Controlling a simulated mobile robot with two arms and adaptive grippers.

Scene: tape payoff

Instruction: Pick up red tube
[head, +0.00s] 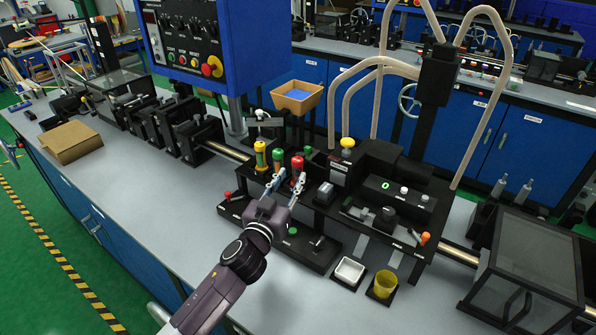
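The red tube (297,164) stands upright in a black rack, rightmost in a row of tubes. The red tube's lower end is hidden. My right gripper is out of view.
A tan bin (297,96) stands behind the tubes. A black device with a yellow knob (347,143) and pale hoses is to the right. A white tray (349,271) and a yellow cup (384,283) sit in front. The bench's left front is clear.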

